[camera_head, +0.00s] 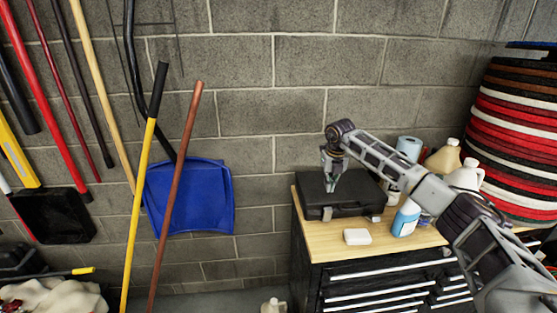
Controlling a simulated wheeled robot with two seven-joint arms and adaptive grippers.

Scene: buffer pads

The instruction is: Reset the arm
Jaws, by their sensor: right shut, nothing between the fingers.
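My right arm comes in from the lower right and reaches over the wooden top of a tool cabinet (322,243). My right gripper (333,186) points down over a black case (357,203) that lies closed on the cabinet top. The gripper is shut and holds nothing. Whether its fingertips touch the case lid I cannot tell. My left gripper is not in view.
A white block (357,237) lies near the cabinet's front edge. A blue-and-white bottle (405,218) and several jugs (443,158) stand around my forearm. Stacked round pads (515,130) rise at right. Long-handled tools and a blue shovel (188,197) lean on the block wall.

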